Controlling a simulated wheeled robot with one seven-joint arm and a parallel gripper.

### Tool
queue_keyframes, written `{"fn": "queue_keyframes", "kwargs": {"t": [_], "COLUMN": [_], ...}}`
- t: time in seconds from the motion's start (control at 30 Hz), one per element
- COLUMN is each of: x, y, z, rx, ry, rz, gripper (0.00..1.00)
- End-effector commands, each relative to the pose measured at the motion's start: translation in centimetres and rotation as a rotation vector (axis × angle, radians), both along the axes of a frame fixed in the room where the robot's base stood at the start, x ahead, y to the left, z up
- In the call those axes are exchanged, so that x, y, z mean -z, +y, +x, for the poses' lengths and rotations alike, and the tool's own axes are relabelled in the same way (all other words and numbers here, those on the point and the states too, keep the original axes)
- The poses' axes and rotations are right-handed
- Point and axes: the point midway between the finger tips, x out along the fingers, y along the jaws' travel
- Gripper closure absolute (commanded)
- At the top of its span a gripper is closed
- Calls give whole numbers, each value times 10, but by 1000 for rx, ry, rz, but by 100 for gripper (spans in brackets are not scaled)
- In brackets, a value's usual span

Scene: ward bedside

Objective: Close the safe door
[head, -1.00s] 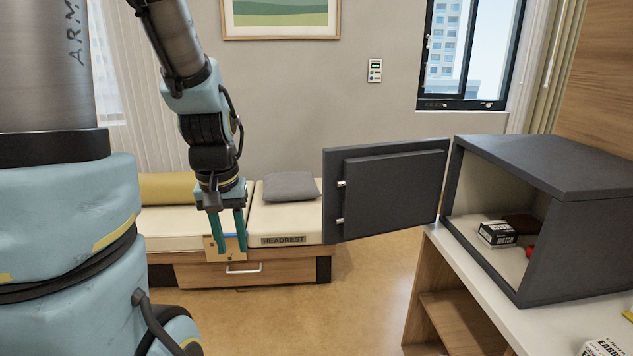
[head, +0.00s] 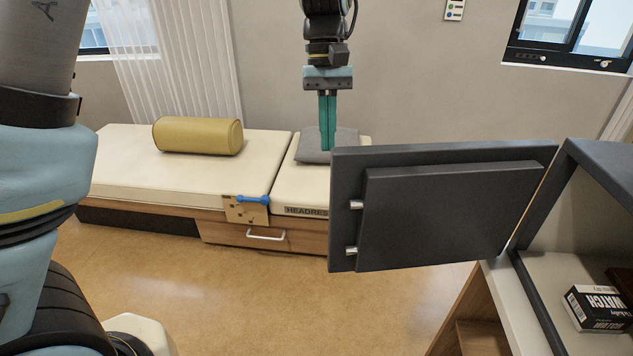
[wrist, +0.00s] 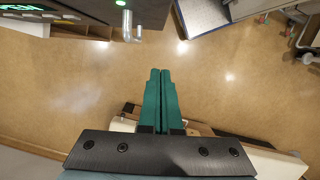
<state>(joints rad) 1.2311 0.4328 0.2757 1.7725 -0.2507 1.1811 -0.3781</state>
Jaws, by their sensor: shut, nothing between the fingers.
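The dark grey safe door (head: 440,212) stands wide open in the head view, swung out to the left of the safe (head: 603,165). Its inner face with two metal bolts faces me. My gripper (head: 328,148) is shut and empty, pointing down above and just behind the door's free left edge, apart from it as far as I can tell. In the wrist view my closed teal fingers (wrist: 160,75) point towards the door (wrist: 95,8), whose edge and a metal handle show at the top.
A box (head: 598,308) lies inside the safe, which stands on a white-topped cabinet. A daybed (head: 180,185) with a yellow bolster (head: 198,135) and a grey cushion (head: 313,146) is behind. The floor (head: 240,310) in front is clear.

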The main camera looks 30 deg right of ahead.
Motion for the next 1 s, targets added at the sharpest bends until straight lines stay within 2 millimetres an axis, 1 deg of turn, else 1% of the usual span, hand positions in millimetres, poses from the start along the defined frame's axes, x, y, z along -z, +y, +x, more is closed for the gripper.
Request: {"fn": "queue_keyframes", "kwargs": {"t": [0.17, 0.57, 0.6, 0.7, 0.8, 1.0], "x": [19, 97, 92, 92, 93, 95], "y": [3, 13, 16, 23, 27, 30], "z": [-5, -22, -30, -42, -51, -57], "rx": [0, 0, 2, 1, 1, -1], "ry": [2, 1, 1, 0, 0, 0], "rz": [5, 6, 2, 2, 1, 0], "gripper": [100, 100, 100, 100, 100, 100]}}
